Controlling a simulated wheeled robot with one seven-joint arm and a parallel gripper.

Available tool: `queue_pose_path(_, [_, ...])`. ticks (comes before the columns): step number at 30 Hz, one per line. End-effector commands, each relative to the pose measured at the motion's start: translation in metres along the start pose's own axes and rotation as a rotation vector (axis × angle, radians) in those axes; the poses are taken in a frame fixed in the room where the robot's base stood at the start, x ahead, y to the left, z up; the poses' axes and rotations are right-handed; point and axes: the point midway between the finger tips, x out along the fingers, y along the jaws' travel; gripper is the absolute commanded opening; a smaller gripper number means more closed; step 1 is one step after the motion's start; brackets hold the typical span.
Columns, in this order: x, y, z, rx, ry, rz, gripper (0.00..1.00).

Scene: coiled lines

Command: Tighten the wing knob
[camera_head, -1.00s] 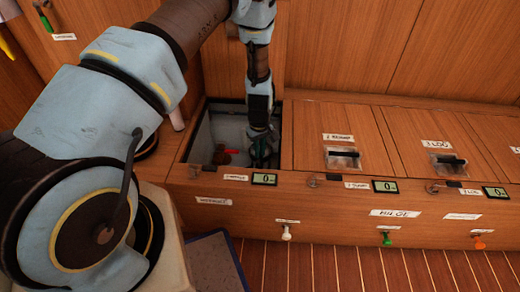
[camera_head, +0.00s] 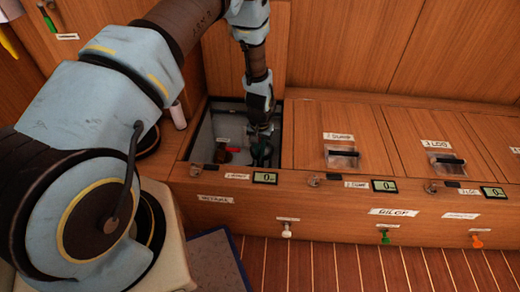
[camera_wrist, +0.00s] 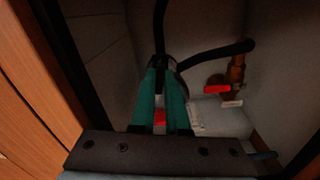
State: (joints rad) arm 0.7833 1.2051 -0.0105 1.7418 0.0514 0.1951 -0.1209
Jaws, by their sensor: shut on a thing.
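My gripper (camera_head: 262,152) reaches down into the open compartment (camera_head: 205,137) at the left end of the wooden bench. In the wrist view its two teal fingers (camera_wrist: 161,66) converge at their tips, beside a dark rounded part with black hoses. The fingers are shut on the wing knob, which they and the dim light mostly hide. I cannot make out its wings or how they are turned. A small red patch (camera_wrist: 160,118) shows in the gap between the fingers; I cannot tell what it belongs to.
A red-handled valve (camera_wrist: 217,88) on a brass pipe (camera_wrist: 236,73) stands right of the fingers. The compartment's walls are close around my gripper. Closed lids with clear-framed latches (camera_head: 342,157) lie to the right. Small displays (camera_head: 265,178) line the bench front.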

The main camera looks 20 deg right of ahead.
Motion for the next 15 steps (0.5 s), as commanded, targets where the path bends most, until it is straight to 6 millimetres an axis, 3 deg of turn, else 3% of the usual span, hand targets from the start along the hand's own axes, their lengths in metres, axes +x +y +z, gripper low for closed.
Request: queue_pose_path(15, [-0.0002, -0.0002, -0.0004, 0.066, 0.001, 0.000, 0.00])
